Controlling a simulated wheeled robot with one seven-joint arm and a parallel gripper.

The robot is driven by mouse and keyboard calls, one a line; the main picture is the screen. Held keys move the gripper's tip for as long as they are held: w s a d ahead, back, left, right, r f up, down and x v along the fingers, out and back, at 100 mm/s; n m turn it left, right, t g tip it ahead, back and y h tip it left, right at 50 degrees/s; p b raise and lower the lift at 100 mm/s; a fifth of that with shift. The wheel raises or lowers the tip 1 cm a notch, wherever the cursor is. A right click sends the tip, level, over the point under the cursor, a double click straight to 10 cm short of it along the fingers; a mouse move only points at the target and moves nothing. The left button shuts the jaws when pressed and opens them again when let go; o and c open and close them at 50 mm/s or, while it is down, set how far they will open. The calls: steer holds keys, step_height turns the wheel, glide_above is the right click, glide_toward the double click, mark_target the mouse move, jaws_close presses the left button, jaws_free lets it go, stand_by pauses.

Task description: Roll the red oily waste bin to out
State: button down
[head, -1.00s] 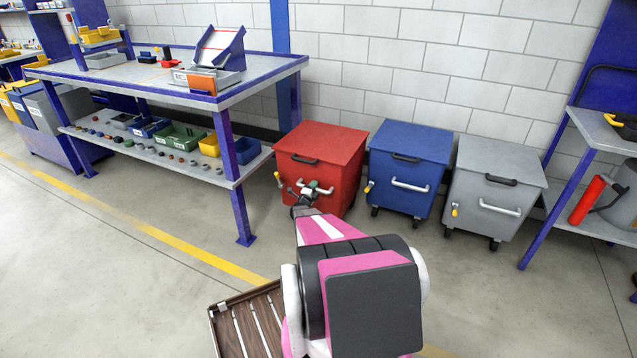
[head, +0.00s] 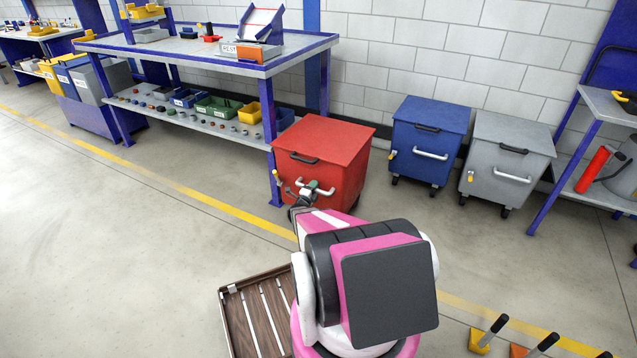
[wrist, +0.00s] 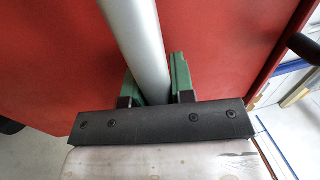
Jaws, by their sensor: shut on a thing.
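The red oily waste bin (head: 330,160) stands out from the wall, forward of the other bins and close to the workbench's right end. It has a black lid grip, a pale horizontal handle bar and a yellow-tipped lever on its front. My gripper (head: 311,190) is at the front of the bin, on the handle. In the wrist view, the green fingers of my gripper (wrist: 158,85) sit on either side of the pale handle bar (wrist: 138,40), with the red bin front (wrist: 225,45) behind. My arm hides the bin's lower front.
A blue bin (head: 427,145) and a grey bin (head: 503,165) stand by the wall to the right. The workbench (head: 215,52) is left of the red bin. Open floor (head: 110,250) spreads left, crossed by a yellow line.

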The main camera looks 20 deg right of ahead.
steer(key=r+v, duration=0.1)
steer(key=v, duration=0.6)
steer(key=shift+s+a+r, duration=0.2)
steer(key=shift+s+a, duration=0.15)
steer(key=shift+a, duration=0.05)
steer(key=c, duration=1.2)
jaws_free()
steer(key=shift+a, duration=0.1)
steer(key=shift+c, duration=0.2)
